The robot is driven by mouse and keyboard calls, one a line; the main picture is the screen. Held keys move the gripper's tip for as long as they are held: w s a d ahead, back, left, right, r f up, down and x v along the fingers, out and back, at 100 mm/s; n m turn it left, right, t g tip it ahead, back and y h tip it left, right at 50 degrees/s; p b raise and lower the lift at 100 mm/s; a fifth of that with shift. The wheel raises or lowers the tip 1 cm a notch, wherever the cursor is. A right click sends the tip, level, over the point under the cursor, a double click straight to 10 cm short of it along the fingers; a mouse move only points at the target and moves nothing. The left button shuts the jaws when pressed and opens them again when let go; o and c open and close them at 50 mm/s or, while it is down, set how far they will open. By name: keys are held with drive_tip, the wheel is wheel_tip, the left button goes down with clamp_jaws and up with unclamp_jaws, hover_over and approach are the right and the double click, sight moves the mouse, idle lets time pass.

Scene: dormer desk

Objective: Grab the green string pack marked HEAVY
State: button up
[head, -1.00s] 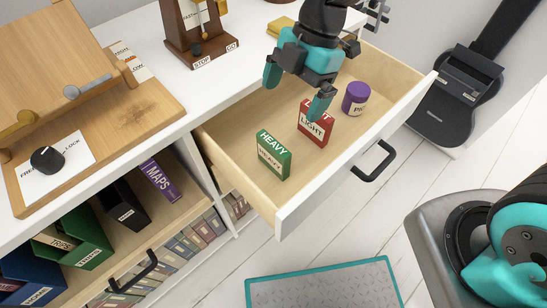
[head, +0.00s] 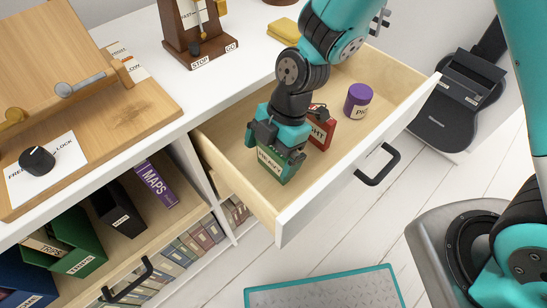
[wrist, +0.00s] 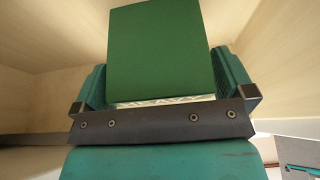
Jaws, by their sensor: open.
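The green string pack (head: 271,170) stands in the open drawer, its upper part covered by my gripper. Earlier its front read HEAVY; now only the lower label shows. My gripper (head: 276,150) is down over the pack with its fingers on either side. In the wrist view the green pack (wrist: 155,50) rises between the two teal fingers (wrist: 165,85), which are open. Whether either finger touches it I cannot tell. The red pack marked LIGHT (head: 322,132) stands just right of my gripper, partly hidden.
A purple-lidded jar (head: 358,100) stands in the drawer at the right. A wooden stand (head: 85,95) sits on the desktop to the left.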

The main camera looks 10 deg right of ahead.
drive_tip(key=c, duration=0.6)
drive_tip(key=shift+r, duration=0.1)
